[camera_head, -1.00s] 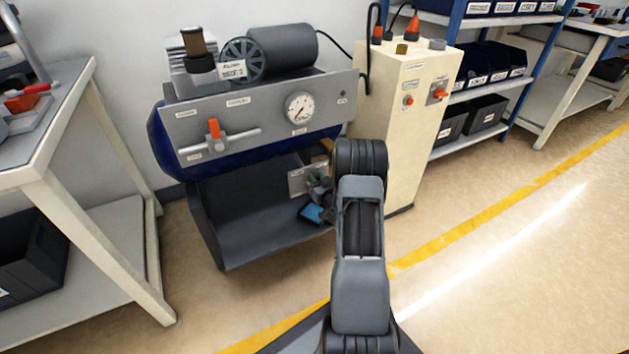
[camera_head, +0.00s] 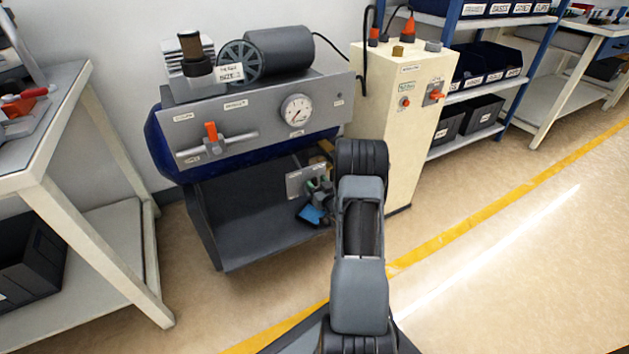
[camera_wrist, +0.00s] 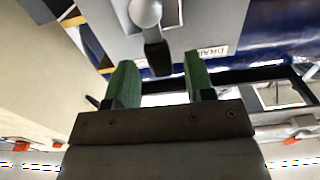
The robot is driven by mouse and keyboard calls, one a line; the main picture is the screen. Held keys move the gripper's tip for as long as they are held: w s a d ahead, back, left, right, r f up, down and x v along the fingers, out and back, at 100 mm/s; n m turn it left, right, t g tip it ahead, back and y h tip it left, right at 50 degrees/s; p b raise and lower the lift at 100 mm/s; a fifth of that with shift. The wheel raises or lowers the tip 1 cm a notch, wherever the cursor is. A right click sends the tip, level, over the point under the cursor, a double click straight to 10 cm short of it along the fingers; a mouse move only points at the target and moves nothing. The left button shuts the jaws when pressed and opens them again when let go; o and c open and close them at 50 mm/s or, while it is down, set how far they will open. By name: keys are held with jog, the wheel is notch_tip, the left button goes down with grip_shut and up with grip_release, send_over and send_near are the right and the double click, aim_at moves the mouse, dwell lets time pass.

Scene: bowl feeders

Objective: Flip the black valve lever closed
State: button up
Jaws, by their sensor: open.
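The black valve lever (camera_wrist: 157,57) shows in the wrist view, hanging from a round silver valve hub (camera_wrist: 145,12) beside a label reading DRAIN (camera_wrist: 212,51). My gripper (camera_wrist: 159,64) is open, with its two green fingers apart. The lever's free end appears between the fingertips, touching neither finger in the picture; I cannot tell the exact depth. In the head view my gripper (camera_head: 318,192) is small and partly behind my arm, by a small plate (camera_head: 300,183) under the compressor panel. The lever cannot be made out there.
The compressor panel (camera_head: 240,120) carries a gauge (camera_head: 296,110) and an orange-handled valve (camera_head: 211,131). A cream cabinet (camera_head: 398,130) stands close on the right. A workbench (camera_head: 60,130) is at the left. Floor is open at the front right.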

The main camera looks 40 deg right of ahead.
jog(key=s+a+p, duration=0.1)
jog(key=s+p, duration=0.2)
jog(key=s, duration=0.9)
jog(key=shift+a, duration=0.35)
jog(key=shift+w+r, duration=0.1)
jog(key=w+a+r+n+g+p, duration=0.1)
jog(key=w+a+r+g+p, duration=0.15)
jog(key=r+p, duration=0.75)
jog(key=w+a+r+g+p, duration=0.1)
jog(key=a+r+g+p, duration=0.3)
jog(key=r, duration=0.9)
jog(key=w+a+r+n+g+p, duration=0.1)
jog(key=w+a+r+p, duration=0.15)
jog(key=r+p, duration=0.8)
jog(key=s+a+r+g+y+p, duration=0.1)
jog(key=s+a+r+p, duration=0.3)
jog(key=r, duration=0.4)
jog(key=s+a+r+g+y+p, duration=0.1)
jog(key=s+a+r+g+p, duration=0.2)
jog(key=s+a+r+p, duration=0.2)
jog(key=s+a+r+g+p, duration=0.2)
jog(key=s+a+r+p, duration=0.3)
jog(key=s+a+r, duration=0.3)
notch_tip(320, 180, up, 4)
jog(key=shift+s+a+r+g+y, duration=0.1)
jog(key=shift+s+a+g+y, duration=0.05)
jog(key=shift+s+g+y, duration=0.25)
